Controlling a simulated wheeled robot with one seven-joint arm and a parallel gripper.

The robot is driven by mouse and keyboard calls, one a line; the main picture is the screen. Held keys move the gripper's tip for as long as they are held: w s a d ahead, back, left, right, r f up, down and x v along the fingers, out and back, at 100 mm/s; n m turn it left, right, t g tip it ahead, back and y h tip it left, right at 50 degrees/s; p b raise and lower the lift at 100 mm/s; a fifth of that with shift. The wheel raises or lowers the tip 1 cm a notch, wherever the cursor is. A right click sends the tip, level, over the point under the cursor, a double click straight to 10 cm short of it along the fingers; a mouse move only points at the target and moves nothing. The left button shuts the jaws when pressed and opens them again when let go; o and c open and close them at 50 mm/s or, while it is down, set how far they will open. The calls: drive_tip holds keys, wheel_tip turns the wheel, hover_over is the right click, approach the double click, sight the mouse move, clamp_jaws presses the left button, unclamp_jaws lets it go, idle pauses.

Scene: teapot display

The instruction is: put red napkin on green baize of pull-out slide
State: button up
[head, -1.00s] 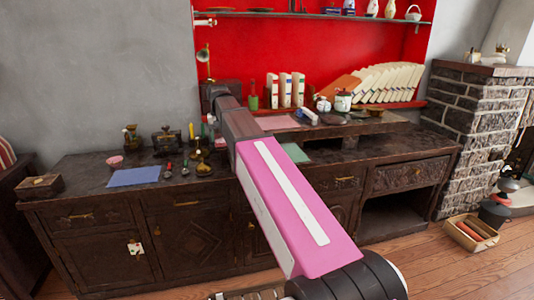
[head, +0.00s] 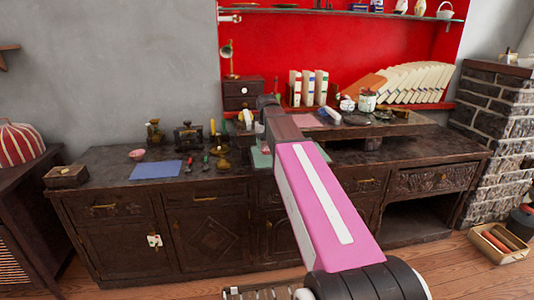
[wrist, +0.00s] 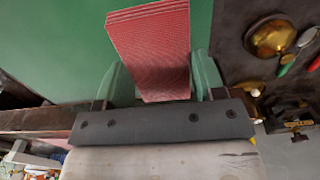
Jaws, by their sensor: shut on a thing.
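The red napkin (wrist: 150,45), a folded stack with a fine woven pattern, is between the two green fingers of my gripper (wrist: 163,80) in the wrist view. My gripper is shut on it. The green baize (wrist: 50,40) of the slide fills the upper left of the wrist view, behind the napkin. Whether the napkin touches the baize I cannot tell. In the head view, a green patch (head: 262,158) shows beside my pink arm link, which covers part of it. My gripper and the napkin are hidden in the head view.
A brass bowl (wrist: 270,37) and small tools lie on the dark top right of the baize. The sideboard also holds a blue sheet (head: 157,169), a pink bowl (head: 137,154) and a raised shelf with a pinkish sheet (head: 306,120). A small drawer box (head: 242,93) stands behind.

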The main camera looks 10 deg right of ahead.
sight(267, 158)
drive_tip(key=shift+f, duration=1.95)
drive_tip(key=shift+f, duration=0.15)
drive_tip(key=o, duration=0.9)
wheel_tip(267, 158, up, 12)
drive_tip(key=shift+r, duration=0.15)
